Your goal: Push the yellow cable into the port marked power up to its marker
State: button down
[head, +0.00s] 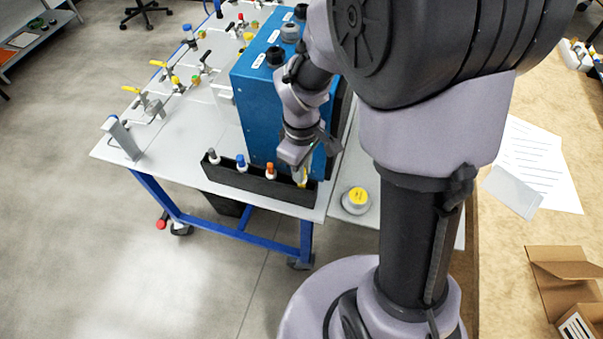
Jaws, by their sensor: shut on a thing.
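My gripper (301,172) is low at the front right of the blue analyser (262,125), over the right end of a black rack (258,184). It is shut on the yellow cable (304,182), of which only a small yellow part shows below the fingers. I cannot tell whether the cable still stands in the rack or is raised from it. The analyser's top has dark and grey round fittings and white labels. The labels are too small to read, so I cannot tell which port is marked power. My arm hides part of the analyser's top and right side.
A grey-, a blue- and an orange-topped cable (270,170) stand in the rack to the left. A round white piece with a yellow top (357,197) sits right of the rack. Valves with yellow handles (137,92) stand on the left of the bench (180,140).

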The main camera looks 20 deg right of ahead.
notch_tip(320, 180, up, 24)
jog(key=p, duration=1.3)
jog(key=shift+f, duration=0.35)
